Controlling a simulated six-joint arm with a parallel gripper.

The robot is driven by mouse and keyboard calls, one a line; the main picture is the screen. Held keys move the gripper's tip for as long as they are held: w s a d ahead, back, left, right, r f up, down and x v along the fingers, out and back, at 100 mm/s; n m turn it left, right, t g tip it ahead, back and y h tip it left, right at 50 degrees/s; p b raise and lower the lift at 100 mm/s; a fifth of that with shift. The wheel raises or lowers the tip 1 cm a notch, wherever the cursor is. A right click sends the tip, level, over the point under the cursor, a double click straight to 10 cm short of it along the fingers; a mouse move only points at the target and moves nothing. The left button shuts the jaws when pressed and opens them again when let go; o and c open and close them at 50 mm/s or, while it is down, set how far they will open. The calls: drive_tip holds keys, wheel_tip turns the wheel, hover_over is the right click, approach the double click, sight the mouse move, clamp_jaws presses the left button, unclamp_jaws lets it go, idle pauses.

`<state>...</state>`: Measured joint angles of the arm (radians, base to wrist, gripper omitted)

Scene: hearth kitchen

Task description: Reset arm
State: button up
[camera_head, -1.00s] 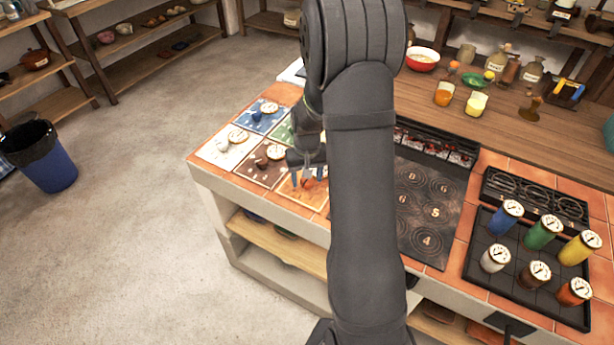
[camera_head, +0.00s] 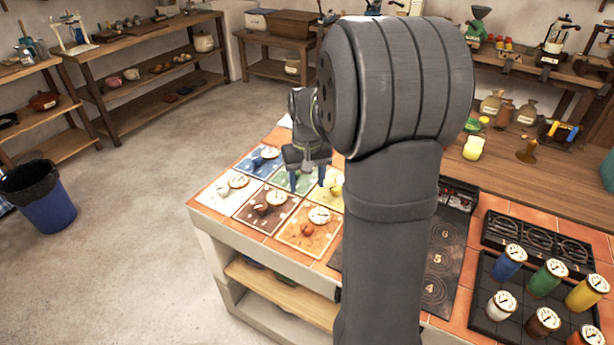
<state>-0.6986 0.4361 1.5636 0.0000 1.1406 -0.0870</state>
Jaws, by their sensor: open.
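Nothing shows between the fingers. My arm covers the middle of the picture and hides part of the counter and the stove behind it.
Blue (camera_head: 255,164), white (camera_head: 219,197), brown (camera_head: 256,224), orange (camera_head: 293,239) and yellow (camera_head: 323,200) tiles lie nearby, most bearing small objects and round dials. Several dial-topped canisters stand on a black tray (camera_head: 486,325) at right. A blue bin (camera_head: 50,212) stands on the floor.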

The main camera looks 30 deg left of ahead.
sight(307, 226)
drive_tip(key=shift+r, duration=0.6)
drive_tip(key=shift+f, duration=0.1)
wheel_tip(307, 226, down, 17)
drive_tip(key=shift+f, duration=0.2)
idle(0.5)
drive_tip(key=shift+r, duration=0.15)
